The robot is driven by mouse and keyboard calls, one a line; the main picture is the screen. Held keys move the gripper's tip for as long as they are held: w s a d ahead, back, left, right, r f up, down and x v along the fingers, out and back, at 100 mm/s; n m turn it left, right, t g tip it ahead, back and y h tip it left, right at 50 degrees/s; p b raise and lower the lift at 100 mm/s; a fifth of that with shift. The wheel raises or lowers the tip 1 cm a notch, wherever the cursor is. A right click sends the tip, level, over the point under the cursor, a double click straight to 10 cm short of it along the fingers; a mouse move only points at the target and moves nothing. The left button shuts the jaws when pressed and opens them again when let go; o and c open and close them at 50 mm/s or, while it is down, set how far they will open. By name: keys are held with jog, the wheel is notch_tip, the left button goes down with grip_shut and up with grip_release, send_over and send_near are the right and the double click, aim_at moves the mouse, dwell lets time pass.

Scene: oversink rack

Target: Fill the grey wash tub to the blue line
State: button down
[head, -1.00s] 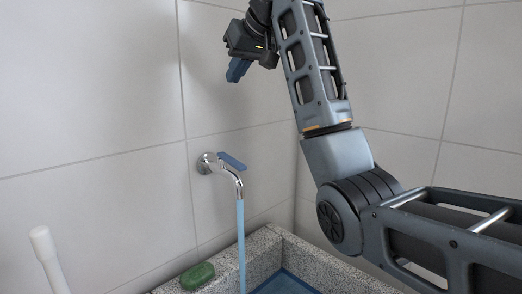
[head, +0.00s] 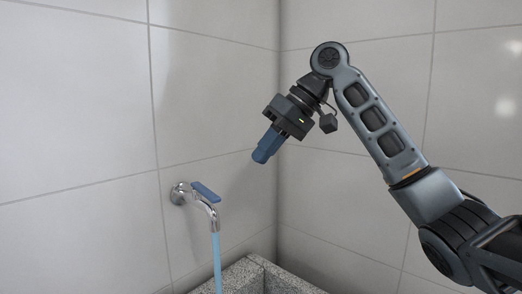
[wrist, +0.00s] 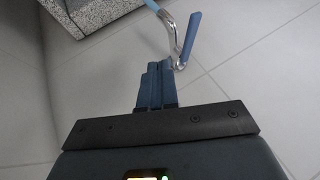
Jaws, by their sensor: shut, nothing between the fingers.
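In the wrist view the lever (wrist: 189,38) and chrome spout (wrist: 168,26) are just beyond my fingertips. My gripper (head: 260,158) has blue fingers and is shut and empty. In the head view it is up and right of the tap, apart from it, pointing down and left. My shut fingers (wrist: 154,68) also show in the wrist view. The grey wash tub and its blue line are out of view.
A speckled stone sink rim (head: 243,275) shows at the bottom of the head view, and stone (wrist: 95,12) shows at the wrist view's top left. Tiled walls meet in a corner behind my gripper. The space left of the tap is clear.

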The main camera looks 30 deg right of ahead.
aim_at(205, 191)
jog(key=w+a+f+p, duration=0.1)
jog(key=w+a+f, duration=0.1)
jog(key=a+f, duration=0.3)
jog(key=shift+a+f+p, duration=0.35)
jog(key=shift+a+f, duration=0.05)
jog(key=shift+a, duration=0.95)
jog(key=shift+a+r, duration=0.1)
jog(key=shift+a, duration=0.05)
